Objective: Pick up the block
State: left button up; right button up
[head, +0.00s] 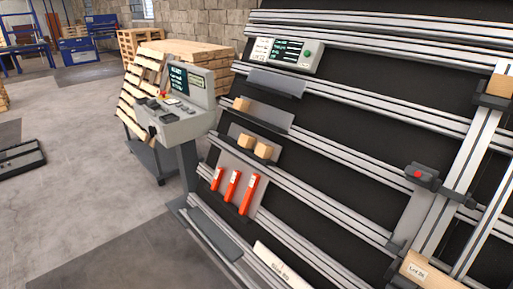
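Several light wooden blocks show in the head view. Two blocks lie side by side on a grey shelf of the slanted rack, a left block (245,141) and a right block (263,150). Another block (242,104) sits on the shelf above them, at its left end. A larger wooden piece (500,86) is at a dark holder at the upper right. A labelled wooden piece (430,272) is at the lower right. I cannot tell which one is the task's block. Neither of my grippers is in view.
The rack's metal rails (340,155) cross a black panel. Red-orange cylinders (231,185) stand below the paired blocks. A control console (185,105) stands left of the rack, with wooden pallets (190,55) behind it. Grey floor (75,190) is open at left.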

aim_at(239, 104)
jog(key=i+j+z, duration=0.1)
jog(key=z, duration=0.3)
jog(key=j+z, duration=0.1)
jog(key=z, duration=0.35)
jog(key=i+j+z, duration=0.1)
jog(key=z, duration=0.3)
jog(key=j+z, duration=0.3)
jog(key=j, duration=0.2)
jog(key=j+z, duration=0.3)
jog(key=j, duration=0.2)
jog(key=k+j+z, duration=0.2)
jog(key=j, duration=0.8)
jog(key=i, duration=0.1)
